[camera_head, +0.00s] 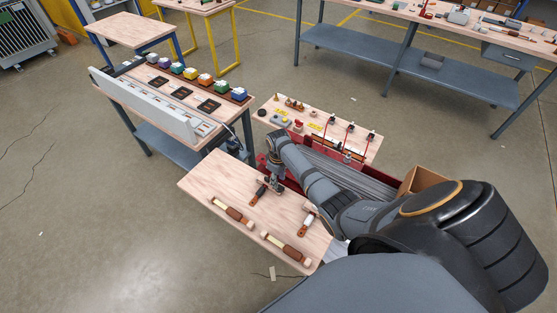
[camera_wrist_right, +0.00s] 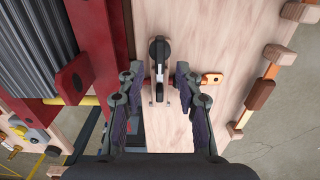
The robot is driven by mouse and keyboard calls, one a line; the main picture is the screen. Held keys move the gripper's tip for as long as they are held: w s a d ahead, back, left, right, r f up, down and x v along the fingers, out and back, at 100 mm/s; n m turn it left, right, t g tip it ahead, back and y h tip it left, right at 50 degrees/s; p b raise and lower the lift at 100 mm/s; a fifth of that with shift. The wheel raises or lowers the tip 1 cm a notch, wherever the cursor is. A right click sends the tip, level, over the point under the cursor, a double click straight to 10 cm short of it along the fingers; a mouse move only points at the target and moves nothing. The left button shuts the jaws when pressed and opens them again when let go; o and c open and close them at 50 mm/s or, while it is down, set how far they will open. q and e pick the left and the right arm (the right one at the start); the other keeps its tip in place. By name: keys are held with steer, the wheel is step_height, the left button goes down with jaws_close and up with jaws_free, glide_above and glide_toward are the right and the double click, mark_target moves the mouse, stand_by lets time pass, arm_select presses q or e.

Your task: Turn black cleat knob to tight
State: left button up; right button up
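A black knob or lever (camera_wrist_right: 159,52) with a pale metal end lies on the wooden tabletop in the right wrist view. It is probably the black cleat knob. Whether the knob is tight cannot be told. My left gripper is not in view.
A red frame (camera_wrist_right: 100,50) stands close left in the wrist view. A small board with clamps (camera_head: 315,125) lies beyond my right arm.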

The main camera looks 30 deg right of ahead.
step_height(320, 180, up, 8)
steer(key=shift+r, duration=0.2)
steer(key=shift+s+d, duration=0.1)
stand_by(0.4)
